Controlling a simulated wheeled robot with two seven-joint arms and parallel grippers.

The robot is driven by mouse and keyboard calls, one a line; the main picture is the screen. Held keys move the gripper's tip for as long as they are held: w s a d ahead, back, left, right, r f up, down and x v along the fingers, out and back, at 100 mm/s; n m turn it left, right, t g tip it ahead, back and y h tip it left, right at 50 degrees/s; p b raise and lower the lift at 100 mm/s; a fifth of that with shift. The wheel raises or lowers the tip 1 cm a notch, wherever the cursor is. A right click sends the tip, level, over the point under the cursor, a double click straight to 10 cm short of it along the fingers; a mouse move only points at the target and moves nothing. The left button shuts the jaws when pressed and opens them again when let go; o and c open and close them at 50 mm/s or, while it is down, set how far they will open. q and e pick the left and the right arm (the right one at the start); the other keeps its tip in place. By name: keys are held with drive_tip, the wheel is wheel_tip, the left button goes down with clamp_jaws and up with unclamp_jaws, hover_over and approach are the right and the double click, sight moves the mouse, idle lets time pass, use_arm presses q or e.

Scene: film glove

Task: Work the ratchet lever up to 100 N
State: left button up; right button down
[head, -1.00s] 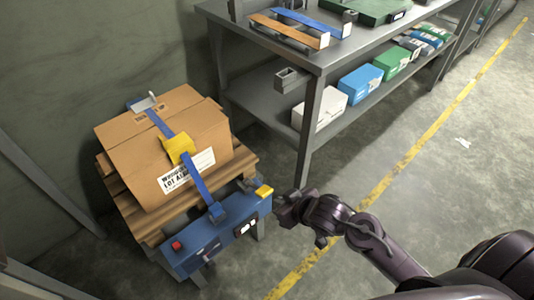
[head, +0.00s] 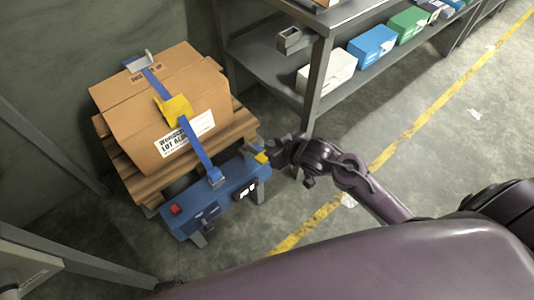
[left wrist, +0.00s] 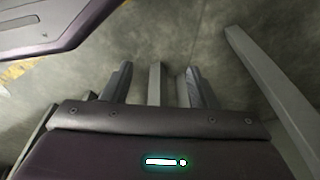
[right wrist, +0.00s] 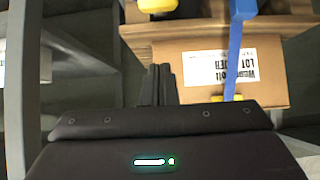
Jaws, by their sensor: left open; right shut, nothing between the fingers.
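A blue tensioner unit (head: 225,198) stands in front of a strapped carton (head: 165,110). Its yellow-ended lever (head: 261,157) sticks up at the right end; a yellow tip also shows at the top edge of the right wrist view (right wrist: 157,5). My right gripper (head: 272,151) is close beside the yellow tip, shut and empty; its fingers show together in the right wrist view (right wrist: 157,75). A blue strap (head: 197,147) runs from the unit over the carton. The display (head: 247,190) is too small to read. My left gripper (left wrist: 157,80) is open and empty above the floor.
The carton sits on a wooden pallet (head: 125,165). A grey shelf rack (head: 312,85) with several boxes stands close behind my right gripper. A grey post (left wrist: 270,80) shows in the left wrist view. The floor right of the yellow line is mostly clear.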

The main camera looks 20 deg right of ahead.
sight(255, 152)
drive_tip(key=b+x, duration=0.1)
drive_tip(key=x, duration=0.5)
drive_tip(key=shift+s+d+f, duration=0.15)
drive_tip(key=shift+s+f, duration=0.2)
drive_tip(key=shift+f, duration=0.2)
drive_tip(key=shift+s+d+f, duration=0.15)
drive_tip(key=shift+s+f, duration=0.2)
drive_tip(key=shift+f, duration=0.2)
use_arm(q)
drive_tip(key=shift+w+d+r+b, duration=0.1)
drive_tip(key=shift+w+d+r, duration=0.25)
drive_tip(key=shift+r, duration=0.45)
drive_tip(key=shift+w+d+r+b, duration=0.1)
drive_tip(key=shift+w+d+r, duration=0.1)
drive_tip(key=shift+w+r, duration=0.4)
drive_tip(key=shift+w+d+r+b, duration=0.1)
drive_tip(key=shift+w+d+r, duration=0.15)
drive_tip(key=shift+r, duration=0.7)
use_arm(e)
drive_tip(key=shift+s+d+f, duration=0.1)
drive_tip(key=shift+s+f, duration=0.2)
drive_tip(key=shift+f, duration=0.25)
drive_tip(key=shift+s+f, duration=0.1)
